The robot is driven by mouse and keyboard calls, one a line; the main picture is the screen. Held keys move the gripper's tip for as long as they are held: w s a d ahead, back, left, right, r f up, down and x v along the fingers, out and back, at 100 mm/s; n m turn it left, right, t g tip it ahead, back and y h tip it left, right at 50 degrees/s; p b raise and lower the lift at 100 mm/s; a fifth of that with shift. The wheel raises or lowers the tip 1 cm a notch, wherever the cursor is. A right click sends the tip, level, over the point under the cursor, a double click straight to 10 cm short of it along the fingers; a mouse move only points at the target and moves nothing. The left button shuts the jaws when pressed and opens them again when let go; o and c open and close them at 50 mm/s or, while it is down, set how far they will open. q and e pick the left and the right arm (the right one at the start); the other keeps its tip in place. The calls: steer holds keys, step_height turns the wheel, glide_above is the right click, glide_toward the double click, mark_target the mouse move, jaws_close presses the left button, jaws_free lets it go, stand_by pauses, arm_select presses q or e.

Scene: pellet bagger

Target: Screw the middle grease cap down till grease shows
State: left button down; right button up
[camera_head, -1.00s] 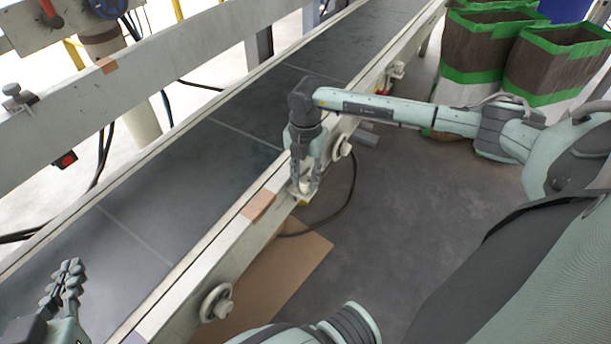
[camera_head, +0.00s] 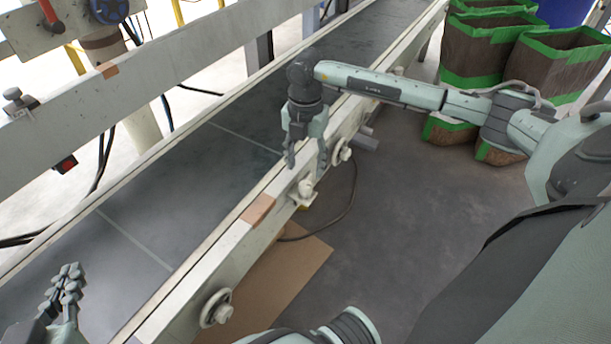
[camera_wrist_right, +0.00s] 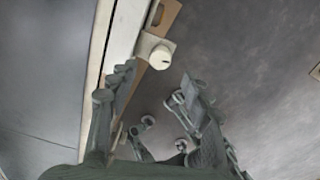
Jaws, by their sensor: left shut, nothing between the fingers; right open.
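The pale middle grease cap (camera_head: 305,188) sits on the outer side of the conveyor's near rail. It also shows as a round white cap with a small dark mark in the right wrist view (camera_wrist_right: 160,58). My right gripper (camera_head: 306,164) is open and empty just above the cap, its fingers pointing down at it. In the right wrist view the open fingers (camera_wrist_right: 157,85) are apart and the cap lies beyond their tips, untouched. I cannot make out any grease. My left gripper (camera_head: 69,277) is shut and empty over the belt at lower left.
The dark conveyor belt (camera_head: 175,190) runs diagonally. Handwheels sit on the near rail at the front (camera_head: 216,308) and beyond the cap (camera_head: 341,152). Cardboard (camera_head: 280,280) and a dark cable lie on the floor. Green-edged brown bags (camera_head: 550,58) stand at back right.

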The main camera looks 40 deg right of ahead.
mark_target(306, 184)
step_height(306, 184, up, 6)
steer(key=shift+f, duration=0.25)
stand_by(0.5)
